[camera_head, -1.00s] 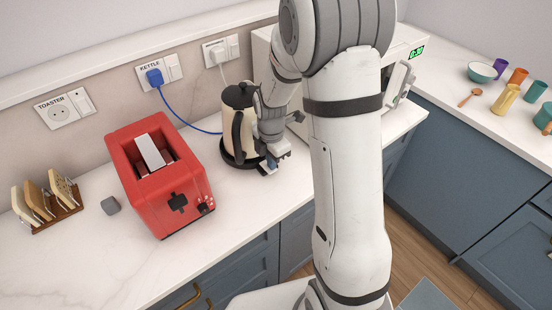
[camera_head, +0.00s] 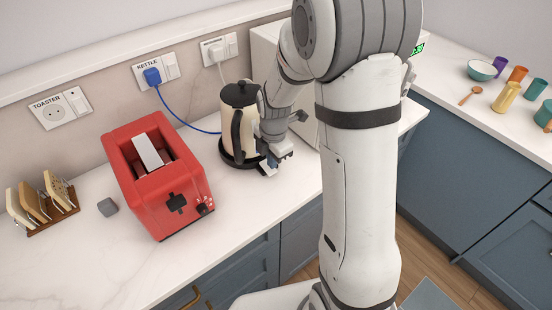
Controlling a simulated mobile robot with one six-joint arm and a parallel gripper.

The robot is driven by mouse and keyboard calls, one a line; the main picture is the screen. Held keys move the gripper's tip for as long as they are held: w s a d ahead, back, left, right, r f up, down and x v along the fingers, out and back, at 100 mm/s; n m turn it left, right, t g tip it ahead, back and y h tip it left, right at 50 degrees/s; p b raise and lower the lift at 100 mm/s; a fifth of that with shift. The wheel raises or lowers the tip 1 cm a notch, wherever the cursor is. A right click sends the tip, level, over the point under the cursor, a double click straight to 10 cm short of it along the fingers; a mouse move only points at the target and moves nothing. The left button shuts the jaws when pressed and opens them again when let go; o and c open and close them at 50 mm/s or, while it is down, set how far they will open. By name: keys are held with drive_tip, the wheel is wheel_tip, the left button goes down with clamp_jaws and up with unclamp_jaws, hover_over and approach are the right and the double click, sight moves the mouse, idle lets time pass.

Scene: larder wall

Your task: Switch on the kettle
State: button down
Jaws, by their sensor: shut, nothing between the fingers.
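The kettle (camera_head: 240,124), cream with a black lid and black handle, stands upright on its dark base (camera_head: 226,158) on the counter. Its blue cord runs to a blue plug (camera_head: 152,76) in the wall socket marked KETTLE, with a rocker switch (camera_head: 169,71) beside it. My gripper (camera_head: 268,170) is shut and empty, low at the kettle's front right side by the base. I cannot tell if it touches the kettle or base. The kettle's own switch is not clearly visible, and my wrist hides part of its right side.
A white microwave (camera_head: 262,55) is behind my arm. Cups and a bowl (camera_head: 482,70) stand on the right counter. The front counter is clear.

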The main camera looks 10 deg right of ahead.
drive_tip(key=shift+r, duration=0.3)
drive_tip(key=shift+r, duration=0.25)
drive_tip(key=s+d+r, duration=0.1)
drive_tip(key=s+r, duration=0.2)
drive_tip(key=r, duration=1)
drive_tip(key=shift+d+p, duration=0.2)
drive_tip(key=shift+p, duration=0.15)
drive_tip(key=s+d+r+m+t, duration=0.1)
drive_tip(key=s+r+m, duration=0.1)
drive_tip(key=s+m, duration=0.6)
drive_tip(key=s+d+r+m+t, duration=0.1)
drive_tip(key=s+r+m, duration=0.1)
drive_tip(key=s+m, duration=0.6)
drive_tip(key=m, duration=0.7)
drive_tip(key=shift+s+d+r+t, duration=0.15)
drive_tip(key=shift+s+r+t, duration=0.15)
drive_tip(key=shift+s+t, duration=0.1)
